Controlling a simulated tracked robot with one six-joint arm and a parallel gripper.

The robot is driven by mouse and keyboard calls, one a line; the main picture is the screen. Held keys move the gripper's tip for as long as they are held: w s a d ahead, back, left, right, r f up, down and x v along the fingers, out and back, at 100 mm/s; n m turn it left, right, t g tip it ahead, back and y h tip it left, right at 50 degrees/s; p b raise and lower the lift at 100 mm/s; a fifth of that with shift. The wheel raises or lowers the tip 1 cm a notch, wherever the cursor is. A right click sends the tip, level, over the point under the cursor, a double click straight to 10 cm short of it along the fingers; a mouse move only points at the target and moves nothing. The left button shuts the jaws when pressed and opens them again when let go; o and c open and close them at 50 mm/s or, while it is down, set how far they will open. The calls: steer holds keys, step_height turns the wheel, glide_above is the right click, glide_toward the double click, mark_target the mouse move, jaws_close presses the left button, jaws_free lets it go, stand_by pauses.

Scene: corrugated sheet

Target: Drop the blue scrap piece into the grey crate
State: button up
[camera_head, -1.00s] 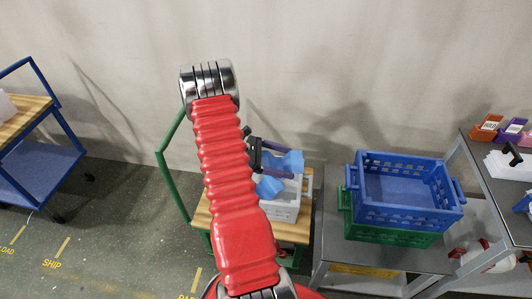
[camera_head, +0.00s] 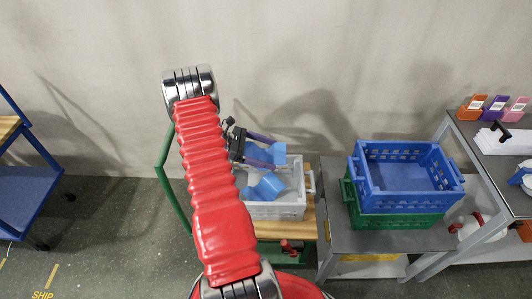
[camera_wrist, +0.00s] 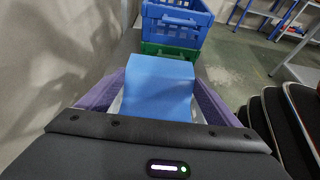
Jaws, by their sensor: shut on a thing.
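My gripper (camera_head: 262,148) is shut on the blue scrap piece (camera_head: 279,153), with its purple fingers on either side. The held piece also fills the middle of the wrist view (camera_wrist: 158,86). In the head view, the gripper and piece appear over the grey crate (camera_head: 283,211), towards its back part. There is a gap below the piece in the picture, but its exact height is unclear. Another blue piece (camera_head: 268,186) shows in the crate. My red arm hides the crate's left side.
The grey crate stands on a wooden-topped green cart (camera_head: 308,228). To its right, a blue crate (camera_head: 405,178) is stacked on a green crate (camera_head: 400,220) on a grey table (camera_head: 345,240). A blue cart (camera_head: 20,185) is at far left. The wall is close behind.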

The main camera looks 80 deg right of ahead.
mark_target(269, 159)
steer(key=shift+s+f, duration=0.2)
steer(key=shift+s, duration=0.1)
steer(key=shift+f, duration=2.8)
steer(key=o, duration=0.9)
steer(key=shift+o, duration=0.2)
steer(key=shift+r, duration=4.95)
